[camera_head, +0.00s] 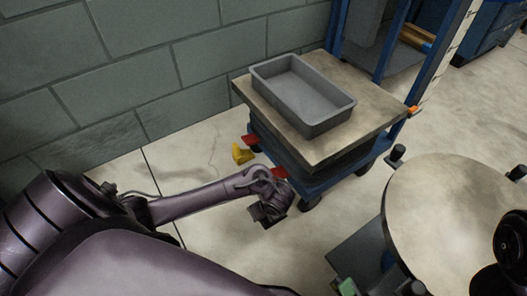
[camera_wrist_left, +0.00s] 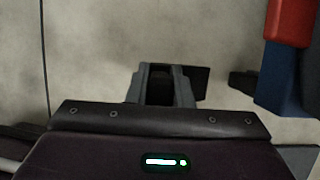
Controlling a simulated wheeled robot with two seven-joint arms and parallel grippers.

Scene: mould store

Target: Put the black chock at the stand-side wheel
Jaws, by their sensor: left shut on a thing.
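My left gripper (camera_head: 268,212) is low over the floor, just left of the cart's near corner. In the left wrist view its fingers (camera_wrist_left: 161,88) are shut on a black block, the black chock (camera_wrist_left: 200,82), which sticks out to the right of them. Whether the chock touches the floor I cannot tell. A dark cart wheel (camera_head: 308,202) stands right of the gripper, under the blue cart (camera_head: 345,172), on the side facing the round-topped stand (camera_head: 455,215). A gap separates gripper and wheel. My right gripper is not clearly in view.
A grey tray (camera_head: 330,119) sits on the cart's worn top (camera_head: 375,100). A yellow chock (camera_head: 242,154) lies on the floor behind my left arm. Red parts (camera_head: 279,173) stick out from the cart's left side.

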